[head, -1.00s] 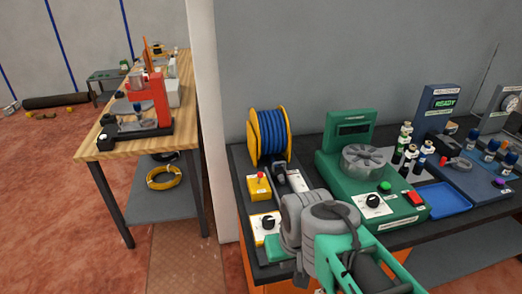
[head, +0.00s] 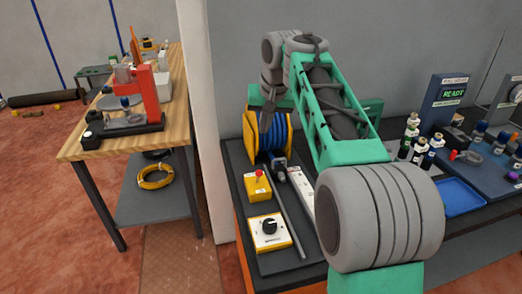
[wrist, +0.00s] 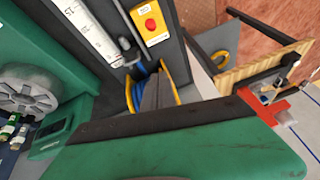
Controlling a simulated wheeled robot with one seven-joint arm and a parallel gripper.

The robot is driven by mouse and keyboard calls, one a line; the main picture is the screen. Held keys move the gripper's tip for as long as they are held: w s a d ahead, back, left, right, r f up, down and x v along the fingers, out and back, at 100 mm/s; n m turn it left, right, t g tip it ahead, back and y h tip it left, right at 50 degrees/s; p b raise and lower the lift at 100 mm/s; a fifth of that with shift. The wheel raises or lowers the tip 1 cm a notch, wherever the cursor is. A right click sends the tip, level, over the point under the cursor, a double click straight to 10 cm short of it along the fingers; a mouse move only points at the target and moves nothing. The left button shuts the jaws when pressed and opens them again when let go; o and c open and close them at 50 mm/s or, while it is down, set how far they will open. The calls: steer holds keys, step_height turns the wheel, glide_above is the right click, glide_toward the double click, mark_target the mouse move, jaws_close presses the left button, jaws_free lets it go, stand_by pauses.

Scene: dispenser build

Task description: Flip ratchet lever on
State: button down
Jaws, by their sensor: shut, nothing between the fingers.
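My gripper (head: 266,125) is shut and empty. It hangs pointing down in front of the spool (head: 284,135), above and behind the yellow box, apart from the stick. Its dark fingers (wrist: 151,96) overlap the spool in the wrist view.
A yellow-and-white knob box (head: 268,232) sits at the bench's front left. A dark clamp (head: 280,172) and a rail lie right of the stick. My arm covers most of the green machine. A blue tray (head: 462,197) lies right. A wooden table (head: 75,148) stands left.

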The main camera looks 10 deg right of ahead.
glide_above(258, 177)
steer(key=w+d, duration=0.2)
steer(key=w, duration=0.3)
step_height(258, 177, down, 8)
steer(key=s+f, duration=0.1)
steer(key=s+a+f+b, duration=0.1)
steer(key=s+f, duration=0.1)
steer(key=shift+s, duration=0.1)
steer(key=f+b, duration=0.1)
steer(key=b, duration=0.1)
steer(key=shift+s+t+b, duration=0.1)
steer(key=shift+t+b, duration=0.2)
steer(key=shift+s+r+t+b, duration=0.1)
steer(key=shift+s+t+b, duration=0.5)
steer(key=shift+b, duration=0.6)
steer(key=shift+s+r, duration=0.15)
steer(key=shift+s, duration=0.4)
